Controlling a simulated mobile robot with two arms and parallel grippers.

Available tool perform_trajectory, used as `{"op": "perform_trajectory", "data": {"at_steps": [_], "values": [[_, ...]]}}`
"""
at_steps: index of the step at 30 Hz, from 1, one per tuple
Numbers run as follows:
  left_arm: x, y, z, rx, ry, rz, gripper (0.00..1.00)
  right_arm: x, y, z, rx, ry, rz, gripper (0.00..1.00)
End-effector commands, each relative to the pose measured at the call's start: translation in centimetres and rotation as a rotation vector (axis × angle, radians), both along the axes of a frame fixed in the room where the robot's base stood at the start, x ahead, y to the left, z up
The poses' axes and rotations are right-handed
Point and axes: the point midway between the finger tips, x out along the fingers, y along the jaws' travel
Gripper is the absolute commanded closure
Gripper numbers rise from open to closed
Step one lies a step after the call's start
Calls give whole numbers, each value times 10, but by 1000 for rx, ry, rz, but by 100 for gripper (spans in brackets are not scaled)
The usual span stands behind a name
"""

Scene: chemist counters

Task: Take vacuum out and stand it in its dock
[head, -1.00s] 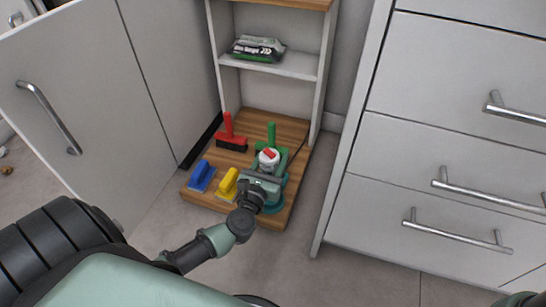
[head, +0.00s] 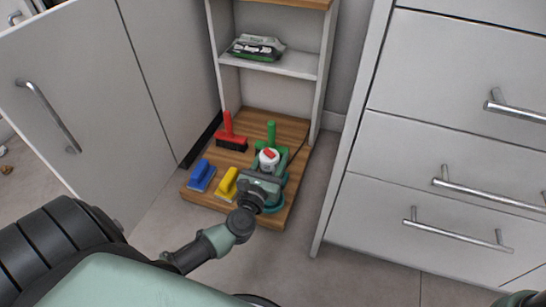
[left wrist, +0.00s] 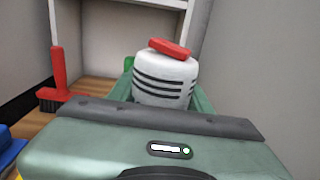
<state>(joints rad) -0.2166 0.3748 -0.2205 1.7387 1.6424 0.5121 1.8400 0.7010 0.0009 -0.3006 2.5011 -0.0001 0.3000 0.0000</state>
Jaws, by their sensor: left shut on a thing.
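The vacuum (head: 268,158) has a white, rounded body with a red part on top. It is over the low wooden shelf board at the foot of the open unit. In the left wrist view the vacuum (left wrist: 165,82) shows dark vent slits and stands upright just beyond my gripper's green housing. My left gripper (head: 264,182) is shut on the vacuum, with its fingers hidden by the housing. A teal rounded part (head: 272,209) shows beside the gripper; I cannot tell what it belongs to. I cannot make out a dock.
The wooden board (head: 275,221) also holds a red brush (head: 231,140), a green-handled tool (head: 271,133), a blue brush (head: 201,175) and a yellow brush (head: 226,184). A green-and-white pack (head: 257,48) lies on the shelf above. Drawers (head: 440,140) stand at right, an open door (head: 75,90) at left.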

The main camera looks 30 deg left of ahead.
Motion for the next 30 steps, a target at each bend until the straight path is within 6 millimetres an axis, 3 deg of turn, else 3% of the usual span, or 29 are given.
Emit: {"op": "perform_trajectory", "data": {"at_steps": [30], "values": [[1,0,-6,0,-4,0,100,1,0,-7,1,2,-1,64]]}}
